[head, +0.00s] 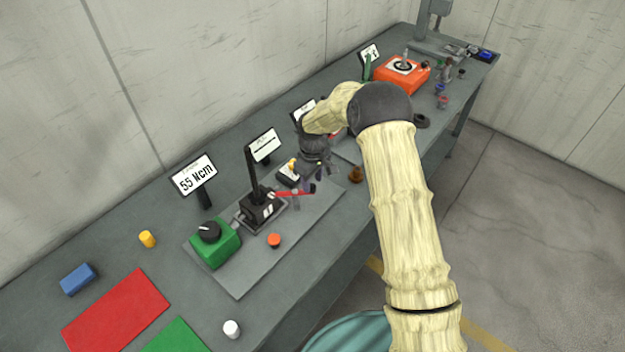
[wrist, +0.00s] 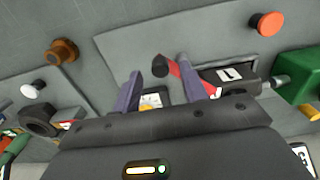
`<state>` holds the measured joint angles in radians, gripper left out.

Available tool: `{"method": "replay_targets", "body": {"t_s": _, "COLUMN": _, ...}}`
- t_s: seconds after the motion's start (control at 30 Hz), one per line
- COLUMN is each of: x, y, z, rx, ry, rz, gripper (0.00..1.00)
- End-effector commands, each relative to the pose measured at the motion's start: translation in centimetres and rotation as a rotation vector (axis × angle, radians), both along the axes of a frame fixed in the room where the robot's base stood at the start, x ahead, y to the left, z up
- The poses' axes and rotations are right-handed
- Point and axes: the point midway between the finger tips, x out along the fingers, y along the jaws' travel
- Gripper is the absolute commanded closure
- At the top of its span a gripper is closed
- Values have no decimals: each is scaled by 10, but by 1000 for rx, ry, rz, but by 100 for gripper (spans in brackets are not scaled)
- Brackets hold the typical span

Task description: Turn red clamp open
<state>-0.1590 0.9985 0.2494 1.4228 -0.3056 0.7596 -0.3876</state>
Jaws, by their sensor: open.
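The red clamp handle (head: 290,194) reaches right from a black clamp (head: 260,208) on a grey plate and ends in a dark tip. In the wrist view, the red handle (wrist: 177,80) and its dark tip (wrist: 160,65) appear between my two fingers, nearer the right one, which hides part of the handle. My gripper (head: 307,185) is open above the plate, close to the handle's free end; it also shows in the wrist view (wrist: 160,68). I cannot tell whether a finger touches the handle.
A green box with a black knob (head: 215,243) and an orange button (head: 274,240) stand by the clamp. A small device with a yellow knob (head: 289,173) sits behind my gripper. Display signs (head: 194,175) line the back. A brown button (head: 355,174) is to the right.

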Motion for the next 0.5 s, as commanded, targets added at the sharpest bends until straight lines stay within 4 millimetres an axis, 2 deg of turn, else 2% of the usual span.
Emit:
{"method": "replay_targets", "body": {"t_s": 0.2, "x": 0, "y": 0, "z": -18, "rx": 0, "ry": -1, "rz": 0, "gripper": 57}}
{"method": "replay_targets", "body": {"t_s": 0.47, "x": 0, "y": 0, "z": -19, "rx": 0, "ry": -1, "rz": 0, "gripper": 57}}
{"method": "replay_targets", "body": {"t_s": 0.5, "x": 0, "y": 0, "z": -19, "rx": 0, "ry": -1, "rz": 0, "gripper": 65}}
